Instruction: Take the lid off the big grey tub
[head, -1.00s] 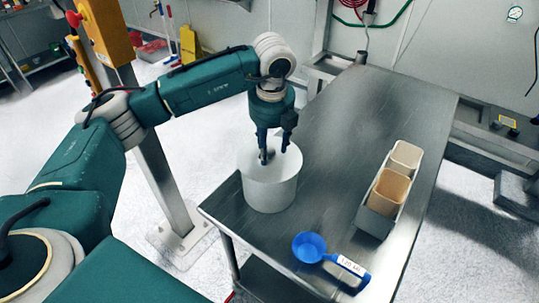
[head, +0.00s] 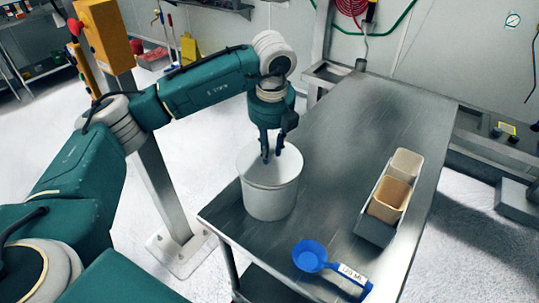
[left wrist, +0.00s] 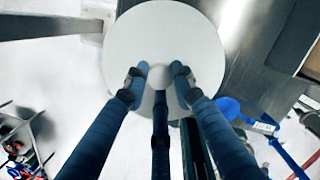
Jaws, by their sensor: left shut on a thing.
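The big tub (head: 270,202), light grey and round, stands at the near left corner of the steel table. Its pale round lid (head: 254,172) is at the top of the tub; I cannot tell whether there is a gap under it. My left gripper (head: 272,158) points down over the lid's middle. In the left wrist view the fingers of this gripper (left wrist: 159,74) are shut on the small round knob (left wrist: 159,76) of the lid (left wrist: 160,30). The inside of the tub is hidden. My right gripper is not in view.
A blue scoop (head: 310,256) with a white label lies at the table's near edge, right of the tub. A grey tray (head: 374,231) holds a tan container (head: 389,194) and a cream container (head: 406,163) on the right. The far part of the steel table (head: 370,105) is clear.

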